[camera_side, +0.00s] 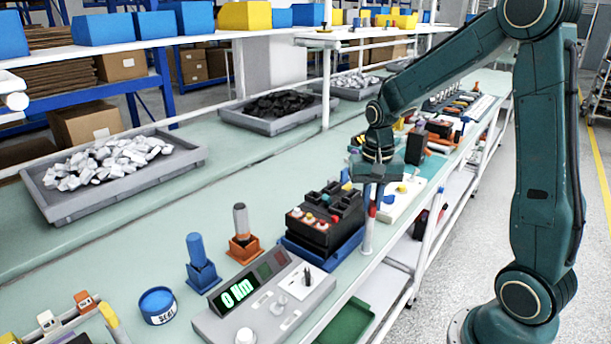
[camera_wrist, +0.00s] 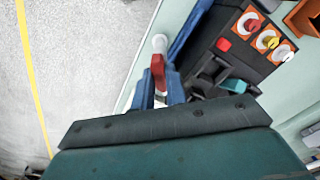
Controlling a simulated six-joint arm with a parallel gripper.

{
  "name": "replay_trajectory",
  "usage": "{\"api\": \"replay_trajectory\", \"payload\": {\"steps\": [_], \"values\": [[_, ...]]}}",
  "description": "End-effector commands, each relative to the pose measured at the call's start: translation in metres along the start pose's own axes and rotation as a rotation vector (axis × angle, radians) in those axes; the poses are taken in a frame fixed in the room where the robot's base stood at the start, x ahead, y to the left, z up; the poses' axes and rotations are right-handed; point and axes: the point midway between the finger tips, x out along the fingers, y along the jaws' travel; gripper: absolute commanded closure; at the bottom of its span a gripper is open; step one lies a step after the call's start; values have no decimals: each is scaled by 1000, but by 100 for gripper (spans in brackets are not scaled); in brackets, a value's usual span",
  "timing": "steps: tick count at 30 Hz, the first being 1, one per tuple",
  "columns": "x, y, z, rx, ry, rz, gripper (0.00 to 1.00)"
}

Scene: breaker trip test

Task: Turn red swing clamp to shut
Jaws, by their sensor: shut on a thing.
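The red swing clamp (camera_wrist: 158,66) sits by a white post (camera_wrist: 160,43) at the edge of the bench. In the side view only a small red part of the clamp (camera_side: 372,210) shows, above the white post (camera_side: 367,235). My gripper (camera_side: 375,197) points down over it. In the wrist view the blue fingers of my gripper (camera_wrist: 160,84) are shut on the red clamp, one on each side. The part of the clamp between the fingers is partly hidden. A black breaker block (camera_side: 318,222) with red, yellow and white knobs stands beside the clamp in a blue base (camera_side: 300,252).
A torque meter (camera_side: 222,327) reading 0 Nm stands in front of the block. Nearby are a blue-handled tool in a blue holder (camera_side: 201,275), an orange holder (camera_side: 243,248) and a blue round tin (camera_side: 157,305). The floor (camera_wrist: 85,60) lies beyond the bench edge.

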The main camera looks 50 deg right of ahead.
Motion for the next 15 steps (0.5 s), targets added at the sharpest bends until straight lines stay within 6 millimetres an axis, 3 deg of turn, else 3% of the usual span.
{"api": "replay_trajectory", "payload": {"steps": [15], "values": [[-1, 0, 0, -492, 1, -1, 100]]}}
